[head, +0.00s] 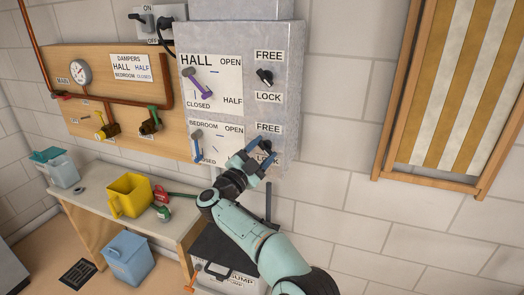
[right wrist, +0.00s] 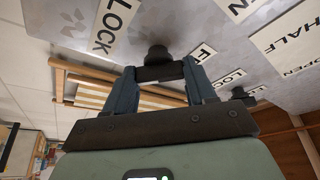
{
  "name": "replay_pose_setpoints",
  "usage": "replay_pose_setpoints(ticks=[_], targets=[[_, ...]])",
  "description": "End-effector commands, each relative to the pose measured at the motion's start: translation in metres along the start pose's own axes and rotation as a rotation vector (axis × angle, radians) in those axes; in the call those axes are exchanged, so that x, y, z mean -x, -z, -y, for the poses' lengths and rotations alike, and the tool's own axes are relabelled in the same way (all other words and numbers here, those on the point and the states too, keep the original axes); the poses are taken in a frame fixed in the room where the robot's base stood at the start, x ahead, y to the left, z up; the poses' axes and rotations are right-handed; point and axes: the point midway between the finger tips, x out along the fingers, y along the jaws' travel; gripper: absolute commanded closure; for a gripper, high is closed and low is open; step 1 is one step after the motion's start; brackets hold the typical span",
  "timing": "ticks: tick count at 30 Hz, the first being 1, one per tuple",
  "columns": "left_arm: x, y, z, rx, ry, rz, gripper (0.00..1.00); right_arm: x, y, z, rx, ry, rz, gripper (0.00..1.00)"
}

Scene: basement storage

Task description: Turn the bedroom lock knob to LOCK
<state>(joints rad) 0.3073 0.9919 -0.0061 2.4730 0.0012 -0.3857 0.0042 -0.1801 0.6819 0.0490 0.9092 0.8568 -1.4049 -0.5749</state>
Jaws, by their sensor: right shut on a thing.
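The grey metal damper box (head: 295,50) hangs on the wall in the head view. Its lower right part carries the black bedroom lock knob (head: 266,145), between a FREE label (head: 269,128) above and a LOCK label below, which my gripper partly covers. My right gripper (head: 257,156) is at this knob, its fingers on either side. In the right wrist view the knob (right wrist: 158,55) stands at the fingertips (right wrist: 160,72), which are shut on it. A LOCK label (right wrist: 113,27) is beside it. Which way the knob points cannot be told. My left gripper is not in view.
The black hall lock knob (head: 264,76) sits above. The purple hall handle (head: 197,83) and blue bedroom handle (head: 196,148) are to the left. A bench (head: 86,200) holds a yellow container (head: 128,195). A striped framed panel (head: 450,80) is on the right wall.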

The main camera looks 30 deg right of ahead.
Motion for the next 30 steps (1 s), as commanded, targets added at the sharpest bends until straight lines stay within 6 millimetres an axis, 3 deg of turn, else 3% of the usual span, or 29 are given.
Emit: replay_pose_setpoints(ticks=[15,16,18,30], targets=[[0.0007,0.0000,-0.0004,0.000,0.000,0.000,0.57,0.0004,-0.0006,-0.0002,-0.022,-0.009,0.002,0.75],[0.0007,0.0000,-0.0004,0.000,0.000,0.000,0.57,0.0004,-0.0006,-0.0002,-0.022,-0.009,0.002,0.41],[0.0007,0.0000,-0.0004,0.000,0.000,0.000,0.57,0.0004,-0.0005,-0.0002,-0.021,-0.009,0.002,0.19],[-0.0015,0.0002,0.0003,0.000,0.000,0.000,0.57,0.0070,-0.0004,0.0001,-0.020,-0.008,0.001,0.19]])
